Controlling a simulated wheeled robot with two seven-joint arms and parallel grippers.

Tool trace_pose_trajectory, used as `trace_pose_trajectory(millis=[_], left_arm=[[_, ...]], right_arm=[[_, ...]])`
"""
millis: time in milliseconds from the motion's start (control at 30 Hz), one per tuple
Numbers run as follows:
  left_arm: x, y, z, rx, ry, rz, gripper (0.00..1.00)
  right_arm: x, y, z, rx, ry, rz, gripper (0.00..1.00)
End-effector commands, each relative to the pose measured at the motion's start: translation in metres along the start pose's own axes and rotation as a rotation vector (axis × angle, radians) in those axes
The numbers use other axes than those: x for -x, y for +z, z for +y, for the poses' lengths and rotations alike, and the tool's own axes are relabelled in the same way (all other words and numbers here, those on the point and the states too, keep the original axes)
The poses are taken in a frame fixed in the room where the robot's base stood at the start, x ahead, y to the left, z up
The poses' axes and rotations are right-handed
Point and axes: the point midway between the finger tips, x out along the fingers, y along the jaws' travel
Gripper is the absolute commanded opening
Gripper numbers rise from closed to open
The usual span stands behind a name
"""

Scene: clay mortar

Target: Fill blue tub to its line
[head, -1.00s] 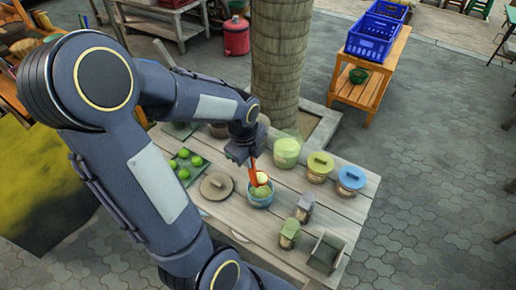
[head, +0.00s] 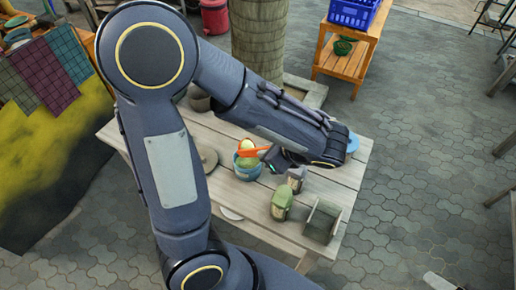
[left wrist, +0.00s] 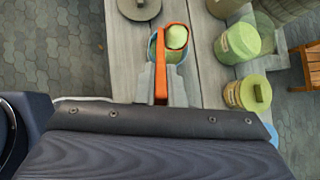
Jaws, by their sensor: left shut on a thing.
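My left gripper (head: 277,156) is shut on an orange scoop (left wrist: 161,80), whose handle runs between the fingers (left wrist: 160,92) in the left wrist view. The scoop, also in the head view (head: 255,153), holds a rounded pale yellow-green heap (left wrist: 177,37). It is over the blue tub (head: 247,174); I cannot tell whether it touches the tub. Green material shows inside the tub. The tub's rim also shows beside the scoop in the left wrist view (left wrist: 152,47). I cannot make out a line on the tub. My right gripper is not in view.
A green tub (left wrist: 240,43) and a yellow-lidded tub (left wrist: 248,93) stand to the right in the left wrist view. A round lid (head: 207,157) lies left of the blue tub.

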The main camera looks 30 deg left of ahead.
Motion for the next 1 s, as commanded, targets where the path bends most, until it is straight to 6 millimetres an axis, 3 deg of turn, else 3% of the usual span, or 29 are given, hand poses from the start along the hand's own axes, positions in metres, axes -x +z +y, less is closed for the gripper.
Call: trace_pose_trajectory(millis=[33,200,500,1000], left_arm=[[-0.005,-0.014,0.000,-0.013,-0.004,-0.040,0.00],[-0.004,-0.037,0.000,-0.031,-0.006,-0.184,0.00],[-0.013,-0.067,0.002,-0.058,-0.001,-0.398,0.00],[-0.014,-0.074,0.002,-0.065,0.000,-0.468,0.00]], right_arm=[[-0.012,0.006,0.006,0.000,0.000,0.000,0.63],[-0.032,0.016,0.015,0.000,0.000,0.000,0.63],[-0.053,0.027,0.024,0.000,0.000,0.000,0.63],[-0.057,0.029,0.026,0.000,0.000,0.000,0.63]])
